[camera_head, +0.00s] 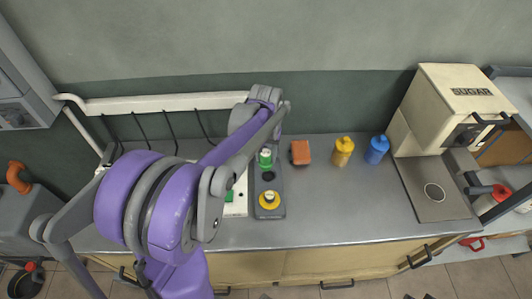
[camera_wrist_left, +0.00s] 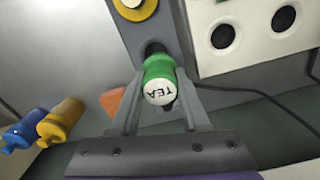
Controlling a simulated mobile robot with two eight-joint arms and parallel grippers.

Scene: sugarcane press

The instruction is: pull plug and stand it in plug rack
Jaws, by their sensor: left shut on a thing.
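A green plug (camera_head: 265,158) with a white top marked TEA is at the far end of a dark grey strip (camera_head: 266,181) on the counter. In the left wrist view the plug (camera_wrist_left: 161,82) sits between the two fingers of my left gripper (camera_wrist_left: 160,88), which is shut on it. Its far end meets a dark round spot on the strip; I cannot tell whether it is seated. A yellow-ringed plug (camera_head: 269,200) is at the strip's near end. A white panel (camera_wrist_left: 250,40) with black round holes lies beside the strip. My arm hides part of it in the head view.
An orange block (camera_head: 300,152), a yellow bottle (camera_head: 343,152) and a blue bottle (camera_head: 376,149) stand right of the strip. A SUGAR machine (camera_head: 450,100) is farther right. A black cable (camera_wrist_left: 250,90) runs behind the panel.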

